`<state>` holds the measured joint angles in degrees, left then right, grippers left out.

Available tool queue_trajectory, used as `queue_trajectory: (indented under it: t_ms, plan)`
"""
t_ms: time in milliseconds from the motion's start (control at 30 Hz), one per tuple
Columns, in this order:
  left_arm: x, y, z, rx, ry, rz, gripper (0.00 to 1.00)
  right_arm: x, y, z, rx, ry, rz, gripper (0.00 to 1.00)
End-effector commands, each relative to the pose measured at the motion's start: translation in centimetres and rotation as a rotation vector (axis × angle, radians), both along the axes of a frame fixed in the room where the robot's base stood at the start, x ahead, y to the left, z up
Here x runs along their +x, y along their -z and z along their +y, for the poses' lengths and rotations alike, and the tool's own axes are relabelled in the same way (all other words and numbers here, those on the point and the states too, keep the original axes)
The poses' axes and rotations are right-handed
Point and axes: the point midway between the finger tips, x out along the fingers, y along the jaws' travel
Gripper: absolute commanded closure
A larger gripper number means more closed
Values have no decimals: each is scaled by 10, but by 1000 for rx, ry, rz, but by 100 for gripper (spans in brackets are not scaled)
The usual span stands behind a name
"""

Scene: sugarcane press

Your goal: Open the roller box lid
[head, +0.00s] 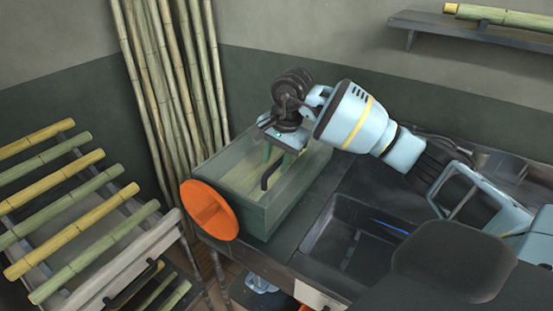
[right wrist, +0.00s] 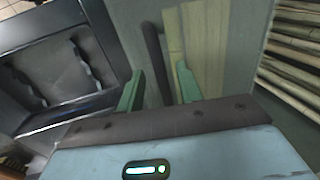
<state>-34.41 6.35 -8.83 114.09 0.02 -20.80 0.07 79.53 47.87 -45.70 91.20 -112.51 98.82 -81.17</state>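The roller box (head: 283,203) is a grey-green box with a large orange disc (head: 209,210) on its near left end. Its pale, yellowish top lies level, and I cannot tell clearly where the lid's edge runs. A dark bent handle (head: 267,178) stands at the top, below my right gripper (head: 277,160). In the right wrist view the dark handle bar (right wrist: 156,62) shows between the two green fingers of my right gripper (right wrist: 160,88). The fingers are apart, with a gap visible beside the bar. My left gripper is not in view.
A dark tray (head: 350,245) is set in the bench right of the box. Tall canes (head: 172,80) lean in the corner behind. A rack of cut canes (head: 85,215) stands at the left. A wall shelf (head: 480,28) holds more cane at the upper right.

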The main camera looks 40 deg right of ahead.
Motion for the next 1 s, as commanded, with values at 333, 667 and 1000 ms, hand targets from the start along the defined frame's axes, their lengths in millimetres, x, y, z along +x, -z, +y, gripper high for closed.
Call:
queue_trajectory:
  t_ms: [333,667,1000]
  plan:
    - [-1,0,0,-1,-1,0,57,1,4,0,0,0,0,65]
    - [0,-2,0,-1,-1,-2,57,1,3,0,0,1,0,100]
    - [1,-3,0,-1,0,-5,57,2,-1,1,0,1,-2,100]
